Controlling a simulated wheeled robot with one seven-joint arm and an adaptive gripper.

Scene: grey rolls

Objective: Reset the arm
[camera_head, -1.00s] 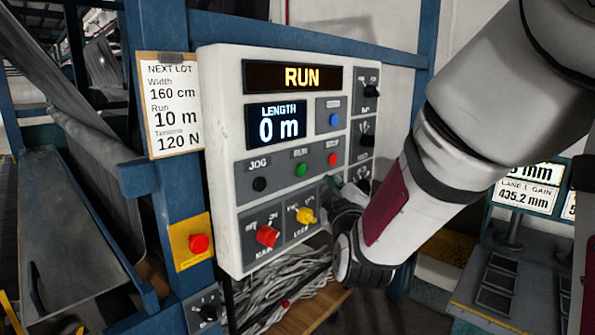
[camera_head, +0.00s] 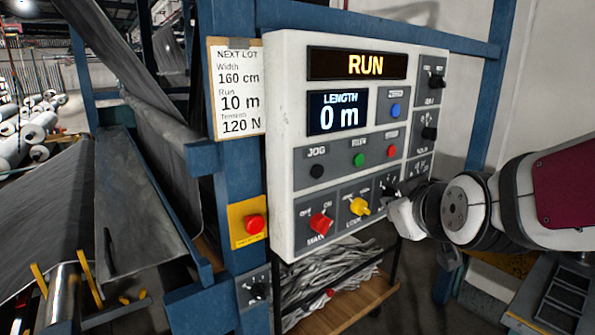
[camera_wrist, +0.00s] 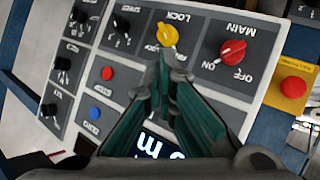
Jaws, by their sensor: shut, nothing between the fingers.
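My gripper (camera_head: 392,190) is in front of the lower right of a white control panel (camera_head: 284,150), just right of the yellow LOCK knob (camera_head: 360,206). In the wrist view, the dark green fingers (camera_wrist: 166,58) are together and empty, their tips overlapping the panel just below the yellow knob (camera_wrist: 167,34). I cannot tell whether they touch it. The gripper partly hides a dark knob at the panel's lower right. The red MAIN knob (camera_head: 320,224) is left of the yellow one. The panel display (camera_head: 357,65) reads RUN, and the length display (camera_head: 337,112) reads 0 m.
A red emergency button (camera_head: 255,224) on a yellow plate is left of the panel. A NEXT LOT card (camera_head: 237,90) hangs beside it. A blue frame post (camera_head: 232,175) stands close left. A wooden shelf (camera_head: 350,305) with grey strands lies below. Grey rolls (camera_head: 35,128) are at far left.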

